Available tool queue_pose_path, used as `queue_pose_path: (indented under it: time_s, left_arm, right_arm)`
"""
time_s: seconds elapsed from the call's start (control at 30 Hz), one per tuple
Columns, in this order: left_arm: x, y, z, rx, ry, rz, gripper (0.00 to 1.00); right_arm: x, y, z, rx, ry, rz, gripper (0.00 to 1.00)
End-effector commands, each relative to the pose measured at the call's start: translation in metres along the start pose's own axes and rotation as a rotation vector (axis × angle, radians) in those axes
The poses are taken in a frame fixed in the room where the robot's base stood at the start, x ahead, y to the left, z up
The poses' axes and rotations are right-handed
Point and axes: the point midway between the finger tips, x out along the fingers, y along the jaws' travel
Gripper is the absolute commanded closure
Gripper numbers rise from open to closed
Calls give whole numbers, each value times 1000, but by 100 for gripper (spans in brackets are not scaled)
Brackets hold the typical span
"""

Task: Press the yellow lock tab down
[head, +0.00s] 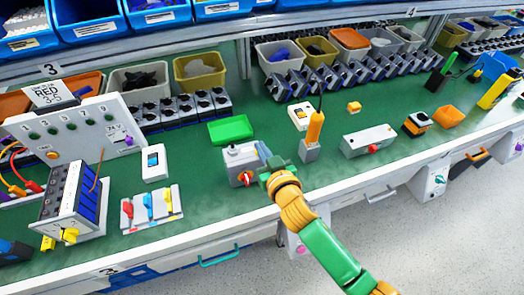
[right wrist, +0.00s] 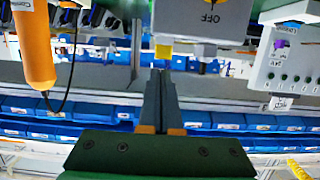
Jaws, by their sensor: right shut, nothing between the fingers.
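The rotary switch is a grey box (head: 240,158) with a red and yellow knob on its front, on the green bench in the head view. In the right wrist view, which appears upside down, its grey box (right wrist: 205,18) carries an OFF label at the top. The yellow lock tab (right wrist: 163,51) sticks out from the box edge there; I cannot make it out clearly in the head view. My right gripper (head: 265,174) is beside the switch's right side. Its fingers (right wrist: 160,74) are shut and empty, close to the tab in the picture; contact cannot be told. My left gripper is not in view.
An orange-handled tool (head: 315,128) stands in a grey holder right of my gripper. A grey box with a red knob (head: 369,140) is farther right. Coloured levers (head: 150,207) and a white panel (head: 75,135) stand left.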

Motion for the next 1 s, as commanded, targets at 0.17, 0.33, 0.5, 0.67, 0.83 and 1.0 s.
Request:
queue_pose_path:
  time_s: [0.17, 0.33, 0.5, 0.67, 0.83, 1.0]
  left_arm:
    - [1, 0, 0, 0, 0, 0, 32]
    - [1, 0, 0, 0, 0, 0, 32]
    - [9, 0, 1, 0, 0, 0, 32]
    - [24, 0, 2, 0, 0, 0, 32]
    - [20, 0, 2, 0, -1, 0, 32]
    - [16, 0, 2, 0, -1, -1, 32]
  right_arm:
    - [1, 0, 6, 1, 0, -1, 100]
    - [1, 0, 6, 1, 0, -1, 100]
    - [3, 0, 15, 3, 0, -1, 100]
    - [8, 0, 34, 3, -2, 0, 100]
    - [7, 0, 33, 1, -8, 1, 100]
    - [6, 1, 30, 2, -12, 1, 100]
